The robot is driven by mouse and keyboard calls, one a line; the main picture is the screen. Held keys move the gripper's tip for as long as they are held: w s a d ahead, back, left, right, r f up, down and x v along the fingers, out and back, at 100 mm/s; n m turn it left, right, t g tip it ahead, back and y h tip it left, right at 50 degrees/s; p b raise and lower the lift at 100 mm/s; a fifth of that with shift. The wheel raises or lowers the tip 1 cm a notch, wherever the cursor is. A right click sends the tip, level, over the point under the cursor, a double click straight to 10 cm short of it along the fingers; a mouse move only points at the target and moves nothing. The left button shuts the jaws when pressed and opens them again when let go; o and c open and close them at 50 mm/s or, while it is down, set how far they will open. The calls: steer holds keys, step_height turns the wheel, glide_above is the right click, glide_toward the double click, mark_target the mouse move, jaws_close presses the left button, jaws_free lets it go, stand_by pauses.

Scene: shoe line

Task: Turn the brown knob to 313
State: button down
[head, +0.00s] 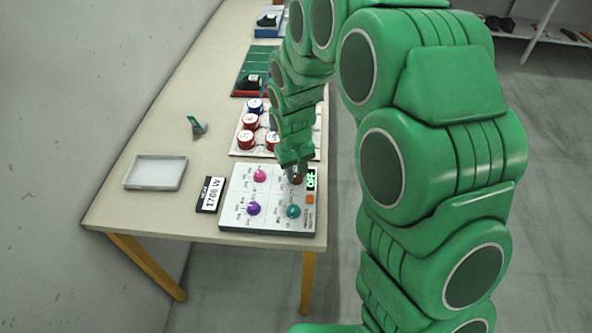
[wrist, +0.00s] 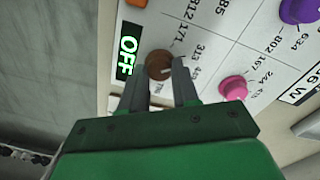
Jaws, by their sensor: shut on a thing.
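The brown knob (wrist: 157,64) sits on the white control panel (head: 233,218), next to the green "OFF" display (wrist: 127,56). My gripper (wrist: 159,70) has one finger on each side of the knob and is shut on it. Printed numbers ring the knob; "313" lies to its upper right in the wrist view. A pale mark on the knob's top points roughly right, but I cannot tell which number it meets. In the head view the brown knob (head: 297,180) is partly hidden under my gripper (head: 294,169).
The panel also has a pink knob (head: 260,175), a purple knob (head: 253,208), a teal knob (head: 293,211) and an orange button (head: 310,199). A label plate (head: 210,194) and an empty white tray (head: 155,173) lie to the left. Red and blue round pieces (head: 249,121) stand behind.

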mark_target(295, 176)
steer(key=shift+n, duration=0.3)
steer(key=c, duration=0.8)
jaws_free()
steer(key=shift+r, duration=0.1)
steer(key=r, duration=0.7)
steer(key=shift+a, duration=0.2)
steer(key=shift+s+r, duration=0.1)
steer(key=shift+r, duration=0.2)
